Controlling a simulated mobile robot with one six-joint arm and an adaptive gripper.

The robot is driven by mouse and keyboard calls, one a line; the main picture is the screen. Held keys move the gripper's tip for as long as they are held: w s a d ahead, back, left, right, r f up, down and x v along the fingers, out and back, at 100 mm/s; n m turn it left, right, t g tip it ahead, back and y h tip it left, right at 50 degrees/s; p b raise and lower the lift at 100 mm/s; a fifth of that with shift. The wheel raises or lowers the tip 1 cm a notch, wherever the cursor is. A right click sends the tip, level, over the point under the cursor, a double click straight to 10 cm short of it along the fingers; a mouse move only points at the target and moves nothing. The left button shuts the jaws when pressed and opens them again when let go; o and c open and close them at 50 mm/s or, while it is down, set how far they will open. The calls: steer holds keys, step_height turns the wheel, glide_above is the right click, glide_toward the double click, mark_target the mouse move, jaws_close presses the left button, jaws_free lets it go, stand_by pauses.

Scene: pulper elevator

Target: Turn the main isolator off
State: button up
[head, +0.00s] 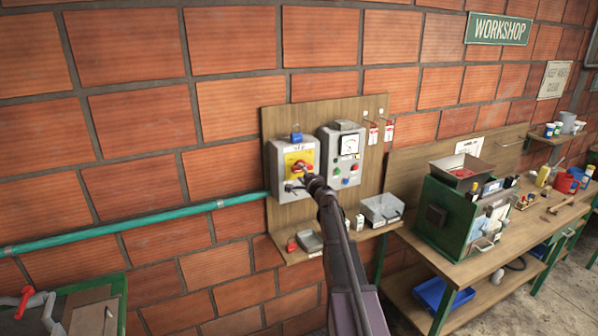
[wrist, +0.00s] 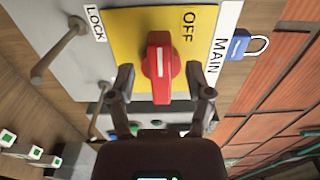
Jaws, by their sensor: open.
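The main isolator is a grey box (head: 278,158) with a yellow plate (wrist: 115,50) on a wooden wall board. Its red rotary knob (wrist: 160,68) has a white line running up and down in the wrist view. The word OFF (wrist: 188,27) is above and right of the knob; MAIN (wrist: 216,52) is at the plate's right edge. My gripper (wrist: 159,72) is open, with one finger on each side of the knob. I cannot tell whether the fingers touch it. In the head view my gripper (head: 300,178) covers the box's lower front, and the red knob (head: 302,166) shows just above it.
A blue padlock (wrist: 237,47) hangs beside the MAIN label. A second grey box (head: 345,168) with a dial and buttons is just right of the isolator. A shelf (head: 340,238) with small items is below. A green pipe (head: 150,224) enters from the left. A workbench (head: 465,265) stands right.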

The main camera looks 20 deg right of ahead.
steer(key=s, duration=0.9)
steer(key=shift+d, duration=0.2)
steer(key=s+a+f+n+g+y+b, duration=0.35)
steer(key=s+a+f+n, duration=0.2)
steer(key=a+f, duration=0.4)
steer(key=s+a+f+n+g+y+b, duration=0.35)
steer(key=a+f+n+g, duration=0.2)
steer(key=a, duration=0.65)
steer(key=s+a+f+n+g+h+b, duration=0.2)
steer(key=s+f+n+g+h, duration=0.1)
steer(key=s+f, duration=0.5)
steer(key=s+a+f+n+g+h+b, duration=0.2)
steer(key=s+f+g, duration=0.4)
steer(key=s, duration=0.7)
step_height(320, 180, down, 2)
steer(key=n+h+b, duration=0.1)
steer(key=h, duration=0.1)
steer(key=shift+h, duration=0.3)
